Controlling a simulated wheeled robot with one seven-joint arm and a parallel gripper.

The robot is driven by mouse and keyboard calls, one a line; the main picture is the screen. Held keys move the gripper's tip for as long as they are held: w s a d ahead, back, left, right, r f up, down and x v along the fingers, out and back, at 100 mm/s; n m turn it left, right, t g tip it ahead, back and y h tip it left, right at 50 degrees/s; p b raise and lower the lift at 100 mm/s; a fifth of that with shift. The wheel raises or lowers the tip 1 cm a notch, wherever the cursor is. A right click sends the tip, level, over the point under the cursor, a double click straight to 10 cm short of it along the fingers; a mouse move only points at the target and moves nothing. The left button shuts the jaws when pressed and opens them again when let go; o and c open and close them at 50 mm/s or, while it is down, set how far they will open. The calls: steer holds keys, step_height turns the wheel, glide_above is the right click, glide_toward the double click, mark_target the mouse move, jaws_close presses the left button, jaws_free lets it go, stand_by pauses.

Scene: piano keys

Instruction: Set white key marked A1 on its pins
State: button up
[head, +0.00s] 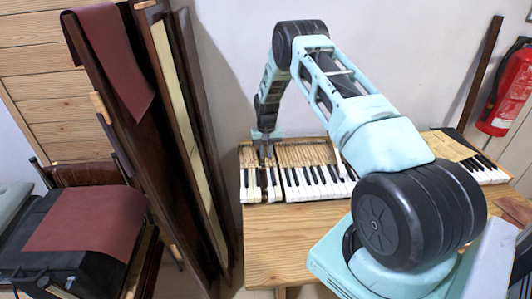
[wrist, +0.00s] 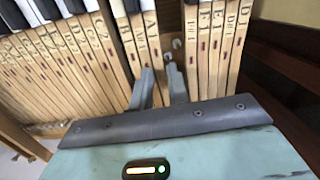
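In the wrist view a pale wooden key whose label seems to begin with A, likely the white key marked A1 (wrist: 152,32), runs down between the two grey fingers of my gripper (wrist: 160,72). The fingers lie close along its two sides and appear shut on it. Right beside it is a dark gap in the row with round pins (wrist: 177,44) showing. Whether the key is seated on its own pins is hidden. In the head view my gripper (head: 266,151) points down over the left part of the keyboard (head: 305,157).
Marked wooden keys (wrist: 75,50) stand close on the left, and more (wrist: 220,45) right of the gap. The wooden table (head: 300,225) is clear in front. A dark piece with keys (head: 485,168) lies at right. Tall panels (head: 165,110) stand at left.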

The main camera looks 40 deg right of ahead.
steer(key=shift+r, duration=0.15)
stand_by(0.4)
steer(key=shift+r+p, duration=0.5)
steer(key=shift+r, duration=0.5)
steer(key=o, duration=0.6)
steer(key=shift+c, duration=0.2)
steer(key=shift+r+p, duration=1.25)
steer(key=shift+r, duration=1.2)
